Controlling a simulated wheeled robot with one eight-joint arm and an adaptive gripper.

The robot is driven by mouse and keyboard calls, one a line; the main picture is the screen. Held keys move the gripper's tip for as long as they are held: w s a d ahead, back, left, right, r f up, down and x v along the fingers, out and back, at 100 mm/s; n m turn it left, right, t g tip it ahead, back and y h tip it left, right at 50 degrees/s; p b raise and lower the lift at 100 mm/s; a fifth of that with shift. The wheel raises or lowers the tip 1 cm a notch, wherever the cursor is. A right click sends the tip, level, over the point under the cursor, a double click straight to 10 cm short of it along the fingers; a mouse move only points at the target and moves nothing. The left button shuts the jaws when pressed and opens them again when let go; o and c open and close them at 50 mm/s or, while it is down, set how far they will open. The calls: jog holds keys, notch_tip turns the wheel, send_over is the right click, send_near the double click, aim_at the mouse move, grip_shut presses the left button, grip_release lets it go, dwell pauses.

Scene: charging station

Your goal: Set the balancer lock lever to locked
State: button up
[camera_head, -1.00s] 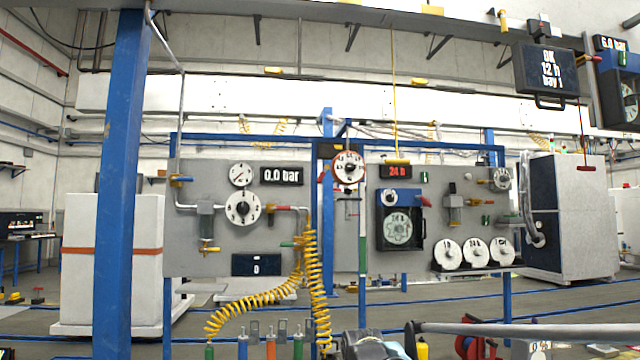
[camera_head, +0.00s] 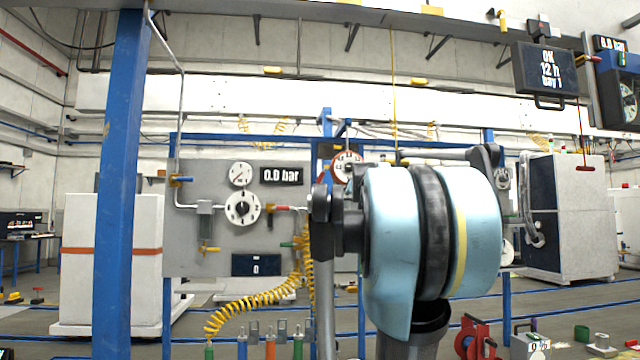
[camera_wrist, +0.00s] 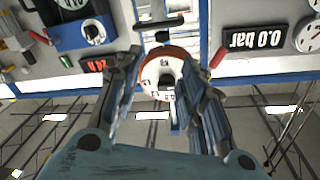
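A round white dial with an orange-red rim (camera_wrist: 160,72) shows between my fingers in the upside-down wrist view. In the head view the dial (camera_head: 346,161) is in the middle, partly behind my arm. A red handle (camera_wrist: 218,57) sits beside the dial in the wrist view, and a black knob (camera_wrist: 177,32) shows above it. I cannot tell which part is the balancer lock lever or how it is set. My gripper (camera_wrist: 162,62) is open, its fingers apart and pointing at the dial. I see nothing held; contact cannot be made out. My arm hides the gripper in the head view.
A grey panel (camera_head: 215,262) with gauge and 0.0 bar display (camera_head: 282,176) stands left of my arm. A coiled yellow hose (camera_head: 262,300) hangs below it. A blue post (camera_head: 122,190) stands further left. My arm covers most of the right panel.

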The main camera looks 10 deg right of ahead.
aim_at(322, 178)
jog(key=w+a+r+n+y, duration=0.2)
jog(key=w+a+r+y, duration=0.1)
jog(key=a+r+y, duration=0.35)
jog(key=shift+n+g, duration=0.3)
jog(key=x, duration=1.1)
jog(key=d+x, duration=0.1)
jog(key=x, duration=0.5)
jog(key=shift+w+a, duration=0.1)
jog(key=shift+w, duration=0.1)
jog(key=shift+c, duration=0.4)
grip_shut()
